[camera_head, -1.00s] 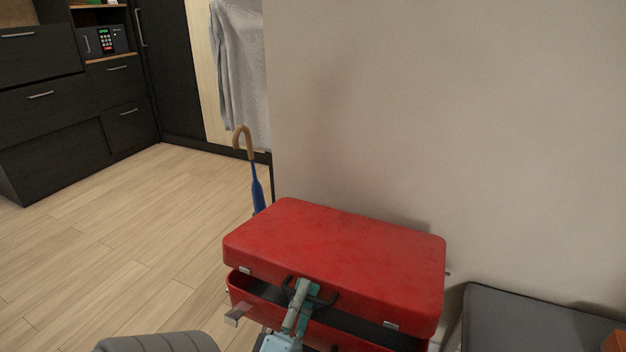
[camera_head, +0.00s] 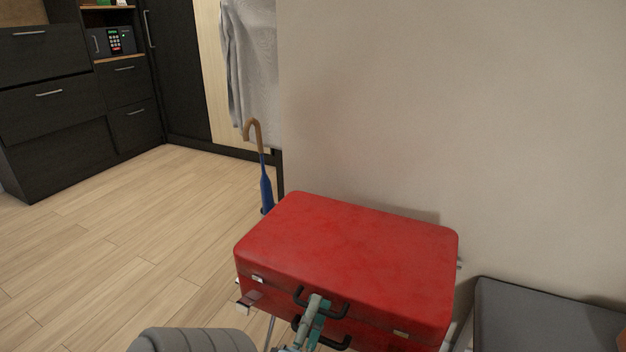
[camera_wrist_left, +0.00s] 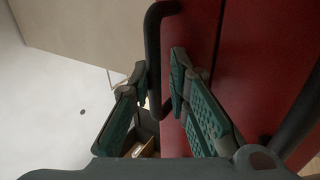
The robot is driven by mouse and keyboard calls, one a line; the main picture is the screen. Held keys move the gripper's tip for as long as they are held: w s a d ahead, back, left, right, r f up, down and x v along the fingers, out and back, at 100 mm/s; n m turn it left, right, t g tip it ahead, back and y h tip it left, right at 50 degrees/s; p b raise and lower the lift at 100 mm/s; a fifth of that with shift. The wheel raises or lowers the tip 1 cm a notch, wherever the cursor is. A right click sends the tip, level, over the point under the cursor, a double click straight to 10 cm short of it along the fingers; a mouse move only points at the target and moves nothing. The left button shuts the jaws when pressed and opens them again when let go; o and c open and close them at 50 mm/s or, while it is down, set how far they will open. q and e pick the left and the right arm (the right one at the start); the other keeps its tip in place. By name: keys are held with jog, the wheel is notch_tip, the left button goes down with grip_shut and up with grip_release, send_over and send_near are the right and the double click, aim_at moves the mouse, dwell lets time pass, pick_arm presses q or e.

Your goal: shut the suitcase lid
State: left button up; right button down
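The red suitcase (camera_head: 345,255) lies flat against the wall in the head view. Its lid (camera_head: 350,245) is down over the base, with only a thin dark seam showing along the front. A black handle (camera_head: 338,312) sits on the lid's front and another below it on the base. My left gripper (camera_head: 316,303) is at the lid's handle, in front of the suitcase. In the left wrist view the fingers (camera_wrist_left: 157,66) are apart, with the handle (camera_wrist_left: 152,45) between them. I cannot tell whether they touch it. My right gripper is not in view.
A grey bench (camera_head: 540,320) stands right of the suitcase. A blue umbrella (camera_head: 266,185) with a curved brown handle stands behind its left corner. Dark cabinets (camera_head: 70,110) are at the far left, and the wooden floor (camera_head: 140,220) between is clear.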

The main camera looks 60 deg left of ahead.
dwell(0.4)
pick_arm(q)
jog(key=v, duration=1.2)
jog(key=shift+f, duration=0.1)
